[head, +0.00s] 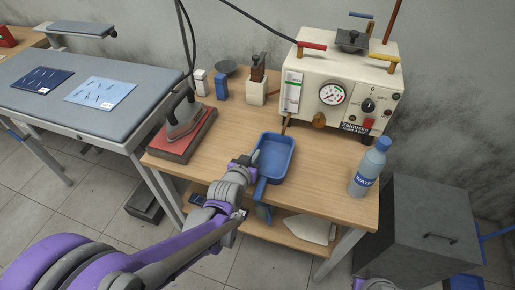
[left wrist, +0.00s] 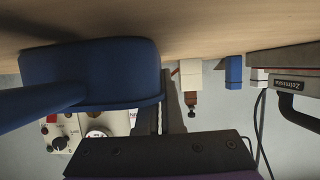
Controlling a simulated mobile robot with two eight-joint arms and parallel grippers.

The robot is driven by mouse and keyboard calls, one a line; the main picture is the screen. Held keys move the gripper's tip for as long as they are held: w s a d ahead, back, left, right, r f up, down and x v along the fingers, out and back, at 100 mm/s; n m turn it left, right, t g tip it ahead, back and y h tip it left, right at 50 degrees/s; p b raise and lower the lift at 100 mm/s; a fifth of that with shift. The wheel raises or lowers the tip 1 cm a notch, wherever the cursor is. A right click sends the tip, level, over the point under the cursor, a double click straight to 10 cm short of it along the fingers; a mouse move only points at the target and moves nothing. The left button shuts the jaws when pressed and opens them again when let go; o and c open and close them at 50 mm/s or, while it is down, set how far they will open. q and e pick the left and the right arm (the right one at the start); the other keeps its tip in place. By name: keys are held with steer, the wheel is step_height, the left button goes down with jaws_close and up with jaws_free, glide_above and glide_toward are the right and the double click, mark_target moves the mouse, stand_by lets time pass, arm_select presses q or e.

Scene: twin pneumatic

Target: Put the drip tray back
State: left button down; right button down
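The drip tray, a blue shallow pan with a handle (head: 275,157), is at the front middle of the wooden table, its handle pointing towards me past the front edge. In the left wrist view the tray (left wrist: 95,70) is large and close, its handle running off left. My left gripper (head: 247,160) is at the tray's left side, by the rim. Its fingertips are small and dark, so I cannot tell whether they touch the tray or are open. The cream steam machine (head: 308,92) with a gauge stands behind the tray. My right gripper is out of view.
A water bottle (head: 369,168) stands at the table's right front. An iron (head: 183,116) rests on a red pad at the left. Small boxes (head: 221,86) and a cream block with a brown top (head: 256,91) stand behind. A grey cabinet (head: 420,228) is at the right.

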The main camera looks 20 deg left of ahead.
arm_select(q)
steer(key=shift+s+r, duration=0.2)
steer(key=shift+s, duration=0.45)
steer(key=shift+f, duration=0.25)
steer(key=c, duration=1.4)
jaws_free()
steer(key=shift+w, duration=0.2)
steer(key=shift+o, duration=1.6)
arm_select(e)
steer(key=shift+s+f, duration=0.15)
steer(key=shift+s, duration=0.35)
